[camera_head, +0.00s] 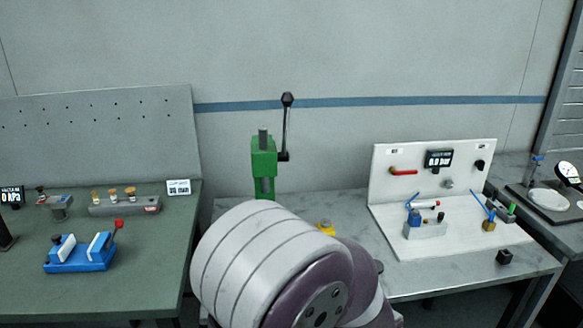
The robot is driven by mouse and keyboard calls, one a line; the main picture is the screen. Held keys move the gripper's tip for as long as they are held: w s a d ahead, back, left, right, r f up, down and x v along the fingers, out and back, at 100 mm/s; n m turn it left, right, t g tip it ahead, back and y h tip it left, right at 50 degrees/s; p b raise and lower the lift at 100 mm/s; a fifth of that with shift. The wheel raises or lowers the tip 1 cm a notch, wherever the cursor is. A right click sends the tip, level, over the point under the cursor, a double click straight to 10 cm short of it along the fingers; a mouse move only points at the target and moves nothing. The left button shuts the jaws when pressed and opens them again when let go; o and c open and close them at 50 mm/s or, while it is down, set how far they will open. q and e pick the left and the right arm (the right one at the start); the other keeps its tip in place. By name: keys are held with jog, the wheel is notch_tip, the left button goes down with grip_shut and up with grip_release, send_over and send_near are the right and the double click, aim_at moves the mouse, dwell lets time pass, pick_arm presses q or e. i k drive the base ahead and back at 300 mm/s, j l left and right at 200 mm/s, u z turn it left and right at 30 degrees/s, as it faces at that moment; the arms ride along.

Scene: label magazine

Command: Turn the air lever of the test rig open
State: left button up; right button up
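The test rig is a white panel (388,215) with an upright back and a flat base on the right-hand bench. A red lever (404,172), likely the air lever, lies nearly level on the left of its back. A dark display (439,158) beside it appears to read 0.0 bar. A black knob (479,164) is on the right of the back, with a small round metal fitting (449,184) below the display. Neither of my grippers is in view. One of my own arm links fills the lower middle.
A grey block with blue parts (426,229) stands on the rig's base. A small black block (504,257) sits near the bench's front edge. A green press (263,165) with a raised handle stands left of the rig. A blue vise-like fixture (80,254) is on the left bench.

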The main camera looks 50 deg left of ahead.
aim_at(392, 170)
jog(key=u, duration=0.9)
jog(key=i+l+u, duration=0.2)
jog(key=i+l, duration=0.2)
jog(key=i, duration=0.15)
jog(key=i+l+u, duration=0.25)
jog(key=i+l, duration=0.2)
jog(key=i+l+u, duration=0.2)
jog(key=i+l, duration=0.4)
jog(key=i+l+u, duration=0.25)
jog(key=i+l, duration=0.2)
jog(key=l, duration=0.25)
